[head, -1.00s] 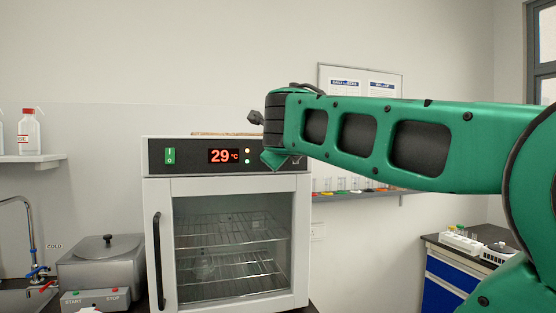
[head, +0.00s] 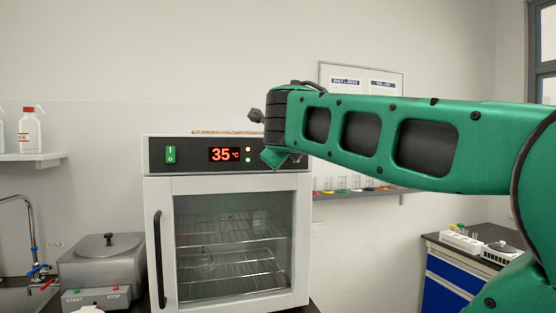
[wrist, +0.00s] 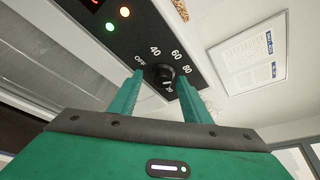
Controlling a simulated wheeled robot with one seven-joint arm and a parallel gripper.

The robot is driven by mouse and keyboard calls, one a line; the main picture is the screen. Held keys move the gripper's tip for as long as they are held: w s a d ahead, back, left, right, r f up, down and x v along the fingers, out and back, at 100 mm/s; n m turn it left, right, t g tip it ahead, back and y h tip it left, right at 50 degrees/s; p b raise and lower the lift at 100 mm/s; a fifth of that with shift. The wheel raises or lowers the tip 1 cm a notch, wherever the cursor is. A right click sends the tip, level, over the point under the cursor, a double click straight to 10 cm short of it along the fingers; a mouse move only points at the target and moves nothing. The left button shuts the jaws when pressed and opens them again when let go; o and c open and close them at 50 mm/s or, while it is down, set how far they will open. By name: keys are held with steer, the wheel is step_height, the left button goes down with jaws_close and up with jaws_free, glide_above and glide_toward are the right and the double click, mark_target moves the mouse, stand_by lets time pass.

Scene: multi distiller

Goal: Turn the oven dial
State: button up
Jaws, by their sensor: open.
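The oven (head: 228,235) is a white box with a glass door and a black control panel (head: 190,160) along its top. Its red display (head: 223,155) reads 35 °C. The dial (wrist: 166,71) is a round black knob in the wrist view, with OFF, 40, 60 and 80 marked around it. My gripper (wrist: 160,77) is open, with one green finger on each side of the dial. I cannot tell whether the fingers touch it. In the head view my arm hides the dial and most of the gripper.
A green power switch (head: 170,155) is at the panel's left. The door handle (head: 159,260) runs down the door's left side. A steel bath (head: 102,265) stands left of the oven. A shelf (head: 370,196) with coloured items is on the wall behind my arm.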

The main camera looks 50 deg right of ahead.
steer(key=v, duration=1)
steer(key=shift+a, duration=0.2)
step_height(320, 180, down, 25)
steer(key=s+a+n+g+y, duration=0.25)
steer(key=n+g+y, duration=0.3)
steer(key=n, duration=0.95)
steer(key=s+a+f+n+g+y, duration=0.2)
steer(key=s+a+f+n, duration=0.2)
steer(key=f+n, duration=0.3)
steer(key=s+a+f+n+g+y, duration=0.2)
steer(key=s+a+f+n, duration=0.3)
steer(key=f, duration=0.5)
steer(key=s+n+y, duration=0.1)
steer(key=s+n, duration=0.1)
steer(key=shift+s+a+f+n+g+y, duration=0.15)
steer(key=shift+a+f+n+g+y, duration=0.15)
steer(key=shift+f+g+y, duration=0.1)
